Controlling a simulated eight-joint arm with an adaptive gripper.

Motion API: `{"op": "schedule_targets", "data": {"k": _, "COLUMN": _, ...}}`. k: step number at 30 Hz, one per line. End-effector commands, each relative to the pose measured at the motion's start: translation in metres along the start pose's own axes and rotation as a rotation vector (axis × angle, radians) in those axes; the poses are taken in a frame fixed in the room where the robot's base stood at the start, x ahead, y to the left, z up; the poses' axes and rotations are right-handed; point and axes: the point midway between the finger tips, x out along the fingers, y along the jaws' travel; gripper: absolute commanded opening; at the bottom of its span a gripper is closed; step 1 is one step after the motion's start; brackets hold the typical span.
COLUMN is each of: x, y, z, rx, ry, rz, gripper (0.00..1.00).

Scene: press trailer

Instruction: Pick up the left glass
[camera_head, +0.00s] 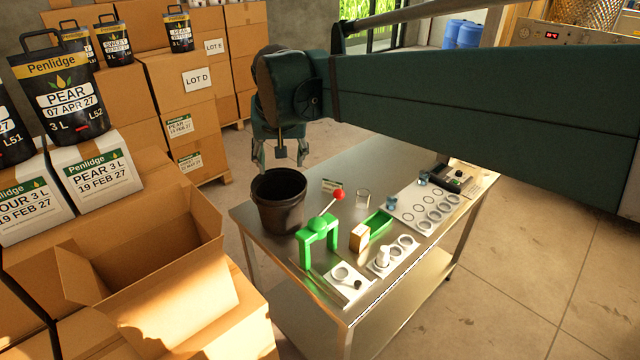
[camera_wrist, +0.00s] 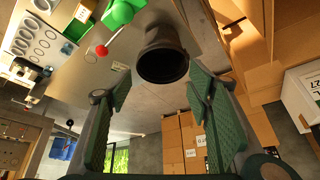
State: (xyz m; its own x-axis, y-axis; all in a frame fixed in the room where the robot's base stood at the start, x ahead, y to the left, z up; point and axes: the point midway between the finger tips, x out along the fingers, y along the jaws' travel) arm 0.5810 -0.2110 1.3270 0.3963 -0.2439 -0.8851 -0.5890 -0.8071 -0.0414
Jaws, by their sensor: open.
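My gripper (camera_head: 281,153) hangs above the black bucket (camera_head: 280,205) at the table's left end, apart from the glasses. In the wrist view my gripper (camera_wrist: 160,90) is open with nothing between its fingers, and the bucket shows beyond them.
The steel table (camera_head: 262,247) also holds a green press (camera_head: 318,240) with a red-ball lever, a green tray (camera_head: 377,222), a small box (camera_head: 359,237) and a white board (camera_head: 408,212) with rings. Cartons (camera_head: 180,95) stand left and behind. My arm spans the upper right.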

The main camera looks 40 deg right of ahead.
Motion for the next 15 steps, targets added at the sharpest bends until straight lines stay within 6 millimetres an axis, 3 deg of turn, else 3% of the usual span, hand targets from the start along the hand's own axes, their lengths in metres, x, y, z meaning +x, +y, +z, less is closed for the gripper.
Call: {"op": "schedule_targets", "data": {"k": 15, "x": 0.056, "y": 0.086, "z": -0.104, "rx": 0.276, "ry": -0.036, "rz": 0.144, "gripper": 0.51}}
